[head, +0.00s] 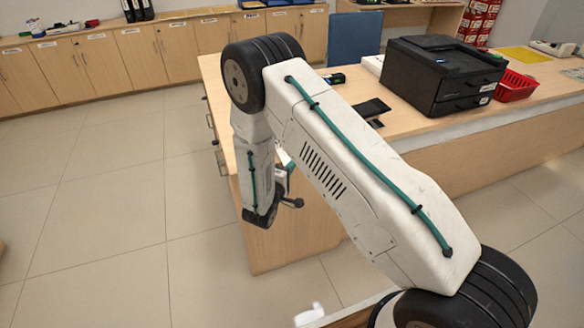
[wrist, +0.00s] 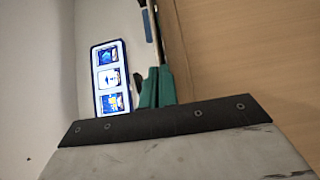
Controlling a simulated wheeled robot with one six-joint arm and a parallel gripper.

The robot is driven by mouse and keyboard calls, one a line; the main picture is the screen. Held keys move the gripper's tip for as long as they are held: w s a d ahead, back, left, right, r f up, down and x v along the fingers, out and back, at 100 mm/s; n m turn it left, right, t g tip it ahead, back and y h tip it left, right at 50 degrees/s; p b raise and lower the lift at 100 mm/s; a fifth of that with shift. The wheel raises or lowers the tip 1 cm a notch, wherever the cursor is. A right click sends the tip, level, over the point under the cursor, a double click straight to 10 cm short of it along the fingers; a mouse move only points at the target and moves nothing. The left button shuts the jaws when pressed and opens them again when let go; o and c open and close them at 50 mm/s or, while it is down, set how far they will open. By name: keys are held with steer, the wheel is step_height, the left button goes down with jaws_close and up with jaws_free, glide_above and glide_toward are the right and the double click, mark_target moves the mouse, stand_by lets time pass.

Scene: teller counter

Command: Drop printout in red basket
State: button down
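The red basket (head: 516,87) stands on the counter at the right in the head view, just right of the black printer (head: 440,75). I cannot make out a printout for certain in either view. My gripper (head: 288,178) hangs low beside the counter's near end, mostly hidden behind my arm, well left of and below the basket. In the wrist view, its teal fingers (wrist: 157,86) show close together, with a thin pale and dark strip beyond them. I cannot tell whether they are apart or hold anything.
A dark flat device (head: 371,108) lies on the counter (head: 411,122) left of the printer. A yellow sheet (head: 525,54) lies behind the basket. A lit screen (wrist: 110,78) is near the fingers in the wrist view. The tiled floor at left is clear.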

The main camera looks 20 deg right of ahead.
step_height(320, 180, up, 2)
steer(key=s+a+r, duration=0.5)
steer(key=s+a, duration=0.5)
stand_by(0.5)
stand_by(0.4)
